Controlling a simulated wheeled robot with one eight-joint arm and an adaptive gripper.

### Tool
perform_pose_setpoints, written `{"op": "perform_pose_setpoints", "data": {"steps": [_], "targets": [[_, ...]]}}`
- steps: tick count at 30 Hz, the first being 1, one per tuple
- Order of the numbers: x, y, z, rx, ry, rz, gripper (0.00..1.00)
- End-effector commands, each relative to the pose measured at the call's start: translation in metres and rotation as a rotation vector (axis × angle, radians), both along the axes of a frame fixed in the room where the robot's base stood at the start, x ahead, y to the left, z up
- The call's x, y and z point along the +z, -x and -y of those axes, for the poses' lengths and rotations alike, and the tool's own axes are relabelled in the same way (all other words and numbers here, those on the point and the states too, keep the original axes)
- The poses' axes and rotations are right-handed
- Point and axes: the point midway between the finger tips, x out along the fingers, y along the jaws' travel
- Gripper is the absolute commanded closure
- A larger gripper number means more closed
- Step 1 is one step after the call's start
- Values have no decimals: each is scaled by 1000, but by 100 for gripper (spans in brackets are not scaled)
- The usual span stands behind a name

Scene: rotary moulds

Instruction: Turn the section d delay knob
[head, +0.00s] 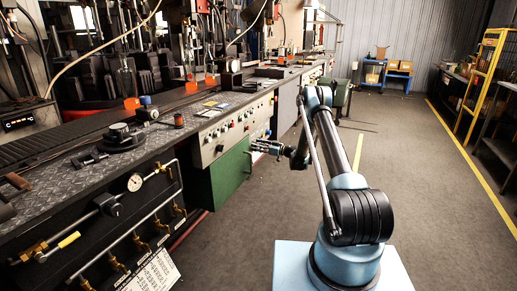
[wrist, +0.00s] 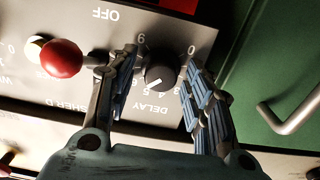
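The delay knob (wrist: 159,77) is a small round black dial with a white mark near its lower left edge, facing the 5 and 4 of its scale. The label "DELAY" is upside down below it in the wrist view, with part of a "D" section label further left. My gripper (wrist: 163,60) is open, with one finger on each side of the knob. A gap shows between the knob and each finger, and nothing is held. In the head view my gripper (head: 256,147) is at the front of the control panel (head: 225,134); the knob itself cannot be made out there.
A red ball-shaped handle (wrist: 61,58) stands left of the fingers in the wrist view, beneath an upside-down "OFF". A green door (wrist: 275,70) with a metal handle (wrist: 292,112) is at the right. Open floor (head: 400,140) lies right of the bench.

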Motion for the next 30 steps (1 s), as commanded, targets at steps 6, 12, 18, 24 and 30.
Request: {"op": "perform_pose_setpoints", "data": {"steps": [6,12,18,24,30], "targets": [[0,0,0,0,0,0,97],[0,0,0,0,-2,-6,97],[0,0,1,-1,-20,-55,97],[0,-1,1,-1,-63,-173,97],[0,-2,1,-1,-124,-342,97]]}}
